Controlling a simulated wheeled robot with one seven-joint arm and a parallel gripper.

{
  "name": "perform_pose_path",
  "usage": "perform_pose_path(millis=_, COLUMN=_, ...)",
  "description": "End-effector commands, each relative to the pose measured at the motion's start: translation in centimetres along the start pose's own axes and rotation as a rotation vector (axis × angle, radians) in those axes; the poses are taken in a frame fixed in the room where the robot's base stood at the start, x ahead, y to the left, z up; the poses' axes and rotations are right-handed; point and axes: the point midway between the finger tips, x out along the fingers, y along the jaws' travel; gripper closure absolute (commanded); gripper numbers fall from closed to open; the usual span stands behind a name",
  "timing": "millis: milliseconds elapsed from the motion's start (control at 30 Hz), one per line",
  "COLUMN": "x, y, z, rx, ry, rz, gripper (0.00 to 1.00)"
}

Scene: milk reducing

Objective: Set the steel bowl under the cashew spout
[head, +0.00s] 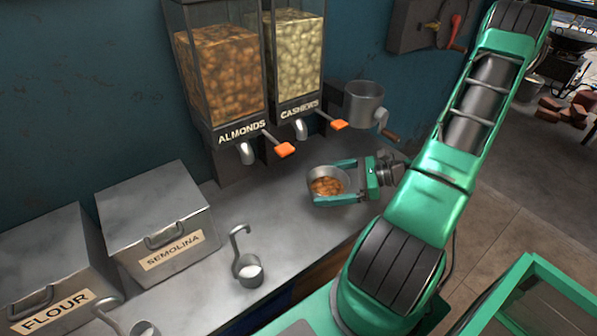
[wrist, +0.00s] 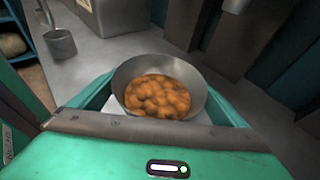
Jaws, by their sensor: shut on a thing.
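My gripper (head: 342,182) is shut on the steel bowl (head: 313,187), with its green fingers around the bowl's sides. The bowl holds brown almonds (head: 327,187) and is upright. In the wrist view the bowl (wrist: 128,75) sits between the fingers with the almonds (wrist: 158,98) inside. The cashew dispenser (head: 297,60) is full of pale nuts and has a steel spout (head: 300,128) and an orange lever (head: 339,125). The bowl is in front of and below this spout, a little to the right, apart from it. Whether the bowl touches the counter is unclear.
The almond dispenser (head: 220,75) stands left of the cashews, its orange lever (head: 285,150) sticking out. A steel grinder (head: 363,104) stands at right. A ladle (head: 249,270) and lidded semolina (head: 150,215) and flour (head: 50,265) boxes occupy the left counter. Bare counter (head: 285,215) lies left of the bowl.

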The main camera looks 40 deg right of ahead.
Motion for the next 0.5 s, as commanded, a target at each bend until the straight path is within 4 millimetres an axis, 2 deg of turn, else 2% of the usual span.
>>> perform_pose_path(millis=300, x=4.7, y=-5.3, z=1.7, rx=-0.003, ry=-0.001, rz=-0.002, gripper=0.39)
perform_pose_path(millis=500, x=6.5, y=-7.3, z=2.4, rx=0.0, ry=-0.001, rz=-0.004, gripper=0.39)
